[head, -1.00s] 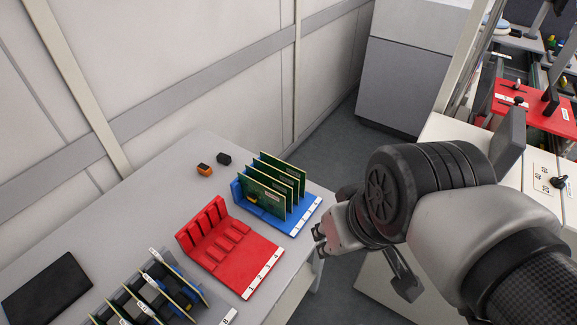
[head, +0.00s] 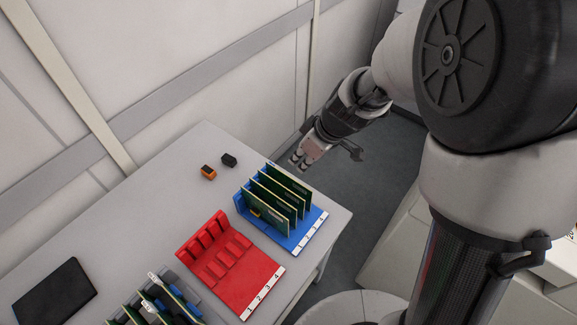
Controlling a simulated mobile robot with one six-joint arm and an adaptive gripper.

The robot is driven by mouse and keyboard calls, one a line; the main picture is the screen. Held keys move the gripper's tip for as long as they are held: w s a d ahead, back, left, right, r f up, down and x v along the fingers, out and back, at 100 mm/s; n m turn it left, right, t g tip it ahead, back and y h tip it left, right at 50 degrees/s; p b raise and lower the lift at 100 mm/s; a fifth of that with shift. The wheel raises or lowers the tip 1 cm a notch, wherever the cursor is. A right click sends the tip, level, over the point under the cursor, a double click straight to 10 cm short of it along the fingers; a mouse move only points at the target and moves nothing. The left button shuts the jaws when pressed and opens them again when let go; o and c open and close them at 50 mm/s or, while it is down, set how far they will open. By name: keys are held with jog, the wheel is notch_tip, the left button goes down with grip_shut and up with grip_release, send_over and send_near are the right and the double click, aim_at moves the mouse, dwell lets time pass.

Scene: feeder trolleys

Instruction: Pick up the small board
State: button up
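Several green circuit boards (head: 266,213) stand upright in the blue slotted rack (head: 302,236) on the table. Other boards (head: 183,302) stand in a dark rack at the bottom edge, partly cut off. I cannot tell which one is the small board. My gripper (head: 298,161) hangs beyond the table's far right edge, above and behind the blue rack in the picture. It appears apart from the boards. It is small and seen at an angle, so its opening is unclear; I see no board in it.
A red slotted rack (head: 262,291) stands empty beside the blue rack. An orange-and-black block (head: 208,172) and a black block (head: 229,160) lie behind. A black flat pad (head: 54,292) lies at left. The grey table (head: 130,225) is otherwise clear; a wall (head: 180,60) stands behind it.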

jog(key=b, duration=0.2)
send_near(287, 178)
jog(key=x, duration=0.5)
jog(key=shift+w, duration=0.25)
jog(key=shift+b+x, duration=1)
jog(key=shift+x, duration=1.65)
jog(key=shift+s, duration=0.15)
jog(key=shift+f+b, duration=0.25)
jog(key=shift+b, duration=0.35)
jog(key=shift+c, duration=0.3)
grip_shut()
jog(key=shift+r, duration=0.1)
